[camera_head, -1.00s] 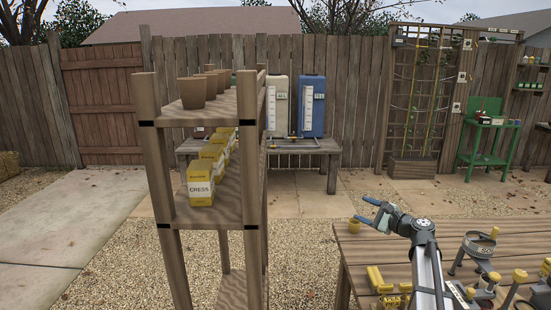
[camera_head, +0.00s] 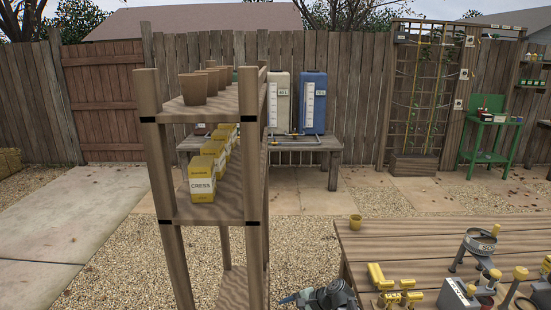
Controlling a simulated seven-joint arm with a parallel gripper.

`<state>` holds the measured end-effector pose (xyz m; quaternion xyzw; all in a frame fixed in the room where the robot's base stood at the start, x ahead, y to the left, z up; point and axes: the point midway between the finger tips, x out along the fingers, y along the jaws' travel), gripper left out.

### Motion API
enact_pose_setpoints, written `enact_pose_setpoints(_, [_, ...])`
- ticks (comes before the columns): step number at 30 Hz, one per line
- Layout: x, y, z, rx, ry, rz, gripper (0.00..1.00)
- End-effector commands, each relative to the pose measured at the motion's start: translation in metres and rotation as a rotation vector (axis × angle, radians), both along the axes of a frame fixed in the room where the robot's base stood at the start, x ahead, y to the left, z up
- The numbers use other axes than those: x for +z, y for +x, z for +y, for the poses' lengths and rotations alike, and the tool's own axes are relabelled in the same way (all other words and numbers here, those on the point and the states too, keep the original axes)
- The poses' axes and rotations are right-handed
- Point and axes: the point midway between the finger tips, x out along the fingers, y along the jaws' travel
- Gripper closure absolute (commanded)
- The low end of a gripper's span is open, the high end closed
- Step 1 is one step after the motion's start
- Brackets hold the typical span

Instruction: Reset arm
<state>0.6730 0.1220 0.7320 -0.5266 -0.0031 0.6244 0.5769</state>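My gripper (camera_head: 290,298) is at the bottom edge of the head view, low between the wooden shelf rack and the wooden table (camera_head: 390,231). Whether the fingers are apart is not visible, and I see nothing held. The gripper is left of the table's front left corner and apart from the small yellow cup (camera_head: 355,221), which stands on the table's far left corner.
The shelf rack (camera_head: 172,220) stands close on the left, with brown pots (camera_head: 194,90) on top and yellow CRESS boxes (camera_head: 203,178) below. On the table are yellow pieces (camera_head: 377,276) and a ring stand (camera_head: 480,243). Gravel between rack and bench (camera_head: 310,145) is clear.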

Motion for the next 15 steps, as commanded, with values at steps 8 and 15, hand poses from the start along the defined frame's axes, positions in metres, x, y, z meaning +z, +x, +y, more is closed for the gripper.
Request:
enact_pose_setpoints(8, [-0.097,-0.092,-0.014,0.139,-0.174,0.137,0.37])
enact_pose_setpoints(15, [-0.165,-0.162,-0.033,0.3,-0.313,0.196,0.37])
